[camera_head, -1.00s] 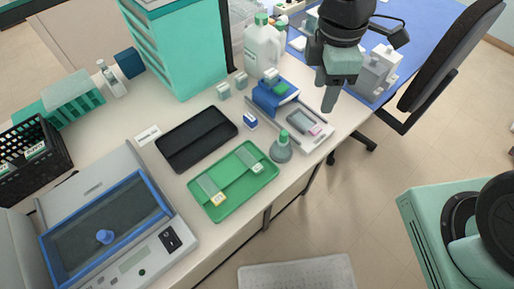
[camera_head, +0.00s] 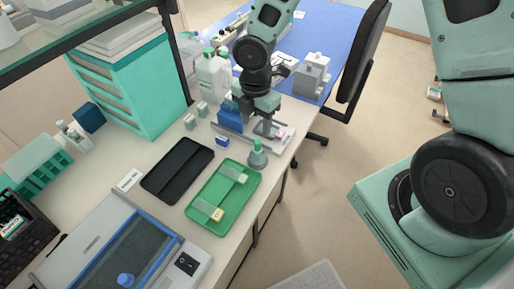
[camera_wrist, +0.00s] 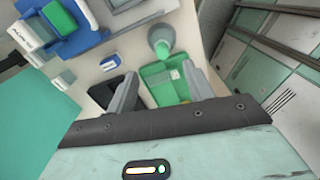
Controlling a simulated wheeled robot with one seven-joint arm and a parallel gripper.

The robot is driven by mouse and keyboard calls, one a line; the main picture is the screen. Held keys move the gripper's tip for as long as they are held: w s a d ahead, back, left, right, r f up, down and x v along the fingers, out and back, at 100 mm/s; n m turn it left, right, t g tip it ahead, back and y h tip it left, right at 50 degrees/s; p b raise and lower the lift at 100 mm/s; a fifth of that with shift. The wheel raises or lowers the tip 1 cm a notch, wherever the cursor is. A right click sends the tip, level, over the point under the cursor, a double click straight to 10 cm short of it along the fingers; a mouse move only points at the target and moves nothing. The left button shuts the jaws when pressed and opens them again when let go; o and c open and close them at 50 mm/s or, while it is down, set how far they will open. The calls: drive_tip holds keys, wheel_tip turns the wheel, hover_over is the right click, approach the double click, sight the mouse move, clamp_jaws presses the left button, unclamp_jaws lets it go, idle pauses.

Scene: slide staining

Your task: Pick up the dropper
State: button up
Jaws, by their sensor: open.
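The dropper (camera_head: 258,158) is a small grey bottle with a green top. It stands upright on the white bench, at the far right corner of the green tray (camera_head: 207,222). In the wrist view the dropper (camera_wrist: 161,36) shows from above, beyond the fingertips and about midway between them. My gripper (camera_head: 257,124) is open and empty, behind and above the dropper in the head view. Its two fingers (camera_wrist: 160,72) are spread apart in the wrist view, and I see no contact with the dropper.
The green tray holds slides. A black tray (camera_head: 176,170) lies to its left. A blue-and-white box (camera_head: 222,141) and a flat device (camera_head: 283,136) are close to the gripper. White jugs (camera_head: 213,75) stand behind. The bench edge is just right of the dropper.

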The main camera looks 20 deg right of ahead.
sight(258, 141)
wheel_tip(258, 141, down, 3)
drive_tip(key=shift+f, duration=0.2)
drive_tip(key=shift+s+d+f+p, duration=0.1)
drive_tip(key=shift+f+p, duration=0.3)
drive_tip(key=shift+f, duration=0.95)
drive_tip(key=shift+s+d+f+p, duration=0.1)
drive_tip(key=shift+f+p, duration=0.25)
drive_tip(key=shift+f, duration=1)
drive_tip(key=c, duration=1.1)
